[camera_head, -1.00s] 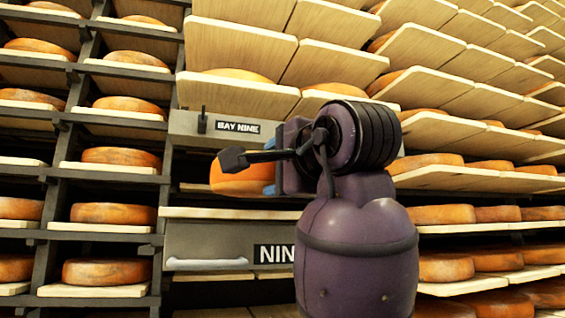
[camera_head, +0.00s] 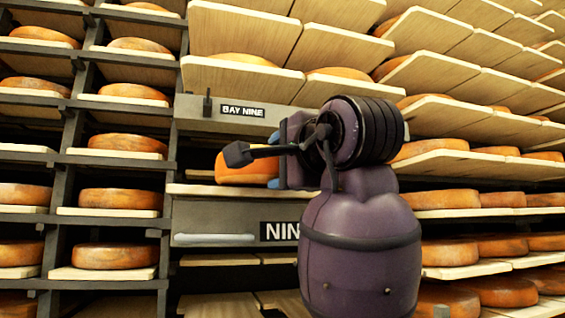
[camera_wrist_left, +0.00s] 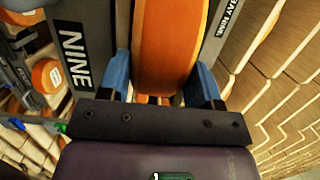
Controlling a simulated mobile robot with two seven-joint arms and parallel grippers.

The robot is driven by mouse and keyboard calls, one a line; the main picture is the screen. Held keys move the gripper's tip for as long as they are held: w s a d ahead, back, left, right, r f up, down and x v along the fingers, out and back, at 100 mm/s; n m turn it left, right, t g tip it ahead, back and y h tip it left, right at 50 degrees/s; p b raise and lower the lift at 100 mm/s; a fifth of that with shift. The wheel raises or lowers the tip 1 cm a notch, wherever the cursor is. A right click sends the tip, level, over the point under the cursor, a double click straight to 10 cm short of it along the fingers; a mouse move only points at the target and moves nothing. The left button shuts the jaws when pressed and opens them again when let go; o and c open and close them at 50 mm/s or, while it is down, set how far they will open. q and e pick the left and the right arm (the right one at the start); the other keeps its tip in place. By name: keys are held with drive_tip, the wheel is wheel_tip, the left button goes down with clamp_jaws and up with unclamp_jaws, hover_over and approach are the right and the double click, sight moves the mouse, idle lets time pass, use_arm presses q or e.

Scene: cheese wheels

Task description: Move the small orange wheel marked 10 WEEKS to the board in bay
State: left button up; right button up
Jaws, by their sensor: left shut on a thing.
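My left gripper (camera_head: 275,162) is shut on a small orange wheel (camera_head: 244,168), one blue finger above and one below its right side in the head view. The wheel is in the opening between the BAY NINE panel and the NINE panel, just above the pale board (camera_head: 205,189). I cannot tell whether it touches the board. In the left wrist view the orange wheel (camera_wrist_left: 168,45) fills the space between the blue fingers of the left gripper (camera_wrist_left: 163,88). No 10 WEEKS mark is readable. My right gripper is not in view.
The grey BAY NINE panel (camera_head: 190,113) is close above the wheel, and the NINE panel (camera_head: 215,215) with its handle is below. Racks of larger wheels (camera_head: 118,199) stand to the left. More loaded boards (camera_head: 440,160) fill the right.

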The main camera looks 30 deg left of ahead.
use_arm(q)
drive_tip(key=shift+f, duration=0.2)
idle(0.5)
drive_tip(key=o, duration=1.6)
drive_tip(key=shift+s, duration=0.1)
drive_tip(key=shift+o, duration=0.2)
drive_tip(key=shift+f, duration=0.1)
drive_tip(key=b+v, duration=0.2)
drive_tip(key=v, duration=0.8)
drive_tip(key=shift+s+d, duration=0.15)
drive_tip(key=shift+d, duration=0.25)
